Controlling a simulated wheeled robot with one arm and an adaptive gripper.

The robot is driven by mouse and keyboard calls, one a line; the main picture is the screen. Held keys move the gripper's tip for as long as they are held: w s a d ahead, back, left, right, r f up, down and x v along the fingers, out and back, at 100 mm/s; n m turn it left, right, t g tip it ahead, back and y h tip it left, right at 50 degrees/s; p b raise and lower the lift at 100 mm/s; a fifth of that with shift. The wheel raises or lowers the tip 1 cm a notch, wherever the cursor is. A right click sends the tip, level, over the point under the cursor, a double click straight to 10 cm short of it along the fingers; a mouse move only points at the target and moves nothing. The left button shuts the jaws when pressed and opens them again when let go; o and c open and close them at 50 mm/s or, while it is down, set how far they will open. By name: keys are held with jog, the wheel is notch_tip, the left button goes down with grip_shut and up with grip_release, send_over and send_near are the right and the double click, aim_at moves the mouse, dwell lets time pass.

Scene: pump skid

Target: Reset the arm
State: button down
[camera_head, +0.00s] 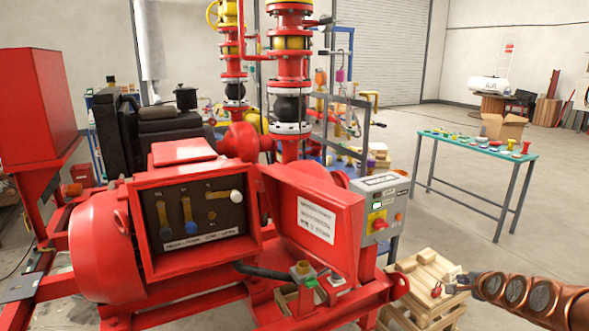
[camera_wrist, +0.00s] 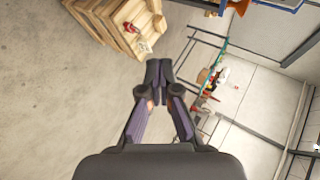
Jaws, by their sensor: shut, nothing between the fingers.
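My gripper (camera_wrist: 159,72) is in the middle of the wrist view, with its two dark fingers together and nothing between them. In the head view my copper-coloured arm reaches in from the lower right edge, its end close to the wooden crate (camera_head: 425,317) in the picture. The wrist view shows the crate (camera_wrist: 100,30) at the upper left, apart from the fingers. A small red item (camera_wrist: 131,28) lies on it.
The red pump skid with its open control box (camera_head: 195,220) and a grey switch box (camera_head: 380,208) fills the left and middle. A green-topped table (camera_head: 480,146) with several small parts stands at the back right. The floor between is clear.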

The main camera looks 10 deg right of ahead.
jog(key=w+a+r+n+g+y, duration=0.1)
jog(key=a+r+n+y, duration=0.15)
jog(key=a, duration=0.65)
jog(key=a+r+n+g+y, duration=0.1)
jog(key=a+r+n, duration=0.25)
jog(key=a, duration=0.55)
jog(key=s+a+r+n+g+y, duration=0.15)
jog(key=s+a+n, duration=0.4)
jog(key=a, duration=0.65)
jog(key=s+a+n+g, duration=0.2)
jog(key=s+a+g, duration=0.1)
jog(key=s, duration=0.8)
jog(key=s+a+n+g+h, duration=0.1)
jog(key=s+a+n+g, duration=0.2)
jog(key=s, duration=0.8)
jog(key=s+a+n+g+h, duration=0.1)
jog(key=s+a+n+g, duration=0.2)
jog(key=s+a, duration=0.3)
jog(key=s, duration=0.5)
